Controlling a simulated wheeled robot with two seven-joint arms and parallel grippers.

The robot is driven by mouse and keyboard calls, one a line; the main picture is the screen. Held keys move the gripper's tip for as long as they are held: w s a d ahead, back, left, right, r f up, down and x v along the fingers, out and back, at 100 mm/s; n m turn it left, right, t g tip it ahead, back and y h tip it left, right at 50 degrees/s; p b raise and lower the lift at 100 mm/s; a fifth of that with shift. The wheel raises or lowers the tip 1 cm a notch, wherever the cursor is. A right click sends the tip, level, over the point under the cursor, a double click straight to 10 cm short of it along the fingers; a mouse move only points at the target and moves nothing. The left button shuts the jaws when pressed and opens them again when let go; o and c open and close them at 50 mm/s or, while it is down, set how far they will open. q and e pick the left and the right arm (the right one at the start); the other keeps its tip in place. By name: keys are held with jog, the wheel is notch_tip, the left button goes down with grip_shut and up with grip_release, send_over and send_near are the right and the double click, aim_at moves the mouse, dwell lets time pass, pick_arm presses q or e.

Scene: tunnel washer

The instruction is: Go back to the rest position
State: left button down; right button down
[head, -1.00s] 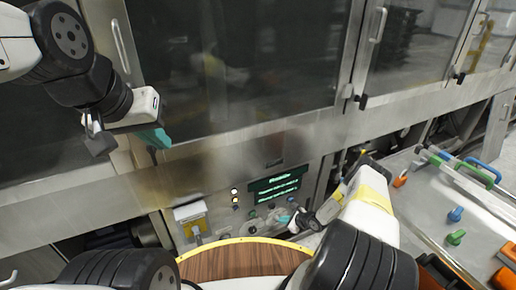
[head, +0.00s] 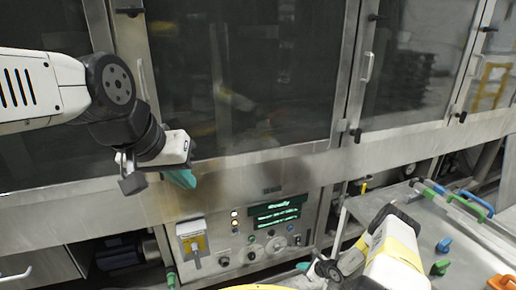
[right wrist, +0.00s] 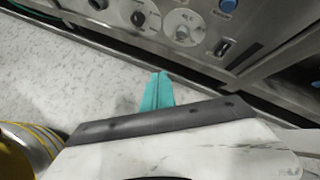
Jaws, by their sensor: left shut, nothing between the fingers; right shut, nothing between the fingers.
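My left gripper (head: 181,178) hangs at the left of the head view, its teal fingers shut and empty, in front of the washer's steel frame below the large dark window. My right gripper (head: 303,267) is low in the head view, in front of the control panel's lower right part, and partly hidden by my own arm. In the right wrist view its teal fingers (right wrist: 158,90) are together, with nothing between them, over the pale speckled floor.
The control panel (head: 228,262) has a lit green screen (head: 277,214), knobs and a yellow switch (head: 195,244). Large dark windows (head: 240,80) fill the steel front. At right, a pale table (head: 418,212) bears blue, green and orange handles.

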jog(key=w+r+n+y, duration=0.1)
jog(key=w+r+n, duration=0.3)
jog(key=r, duration=0.8)
jog(key=w+r+n+y, duration=0.1)
jog(key=w+r+n, duration=0.2)
jog(key=r, duration=0.8)
jog(key=s+a+r+n+g, duration=0.1)
jog(key=s+a+r+n, duration=0.15)
jog(key=r, duration=0.65)
jog(key=s+a+r+n+g, duration=0.1)
jog(key=a+r+n, duration=0.15)
jog(key=r, duration=0.55)
jog(key=s+a+r+n+g, duration=0.1)
jog(key=a+r+n, duration=0.15)
jog(key=r, duration=0.65)
jog(key=s+a+r+n+h, duration=0.2)
jog(key=s+r+n, duration=0.4)
jog(key=s+r, duration=0.95)
jog(key=s+d+r+n+t+h, duration=0.1)
jog(key=s+d+r+n, duration=0.1)
jog(key=s, duration=0.7)
jog(key=s+d+r+n+h, duration=0.2)
jog(key=s+r, duration=0.1)
jog(key=s, duration=0.6)
jog(key=shift+s+d+r+n+t+h, duration=0.15)
jog(key=shift+s+r+n+t+h, duration=0.15)
jog(key=shift+s+n+t, duration=0.1)
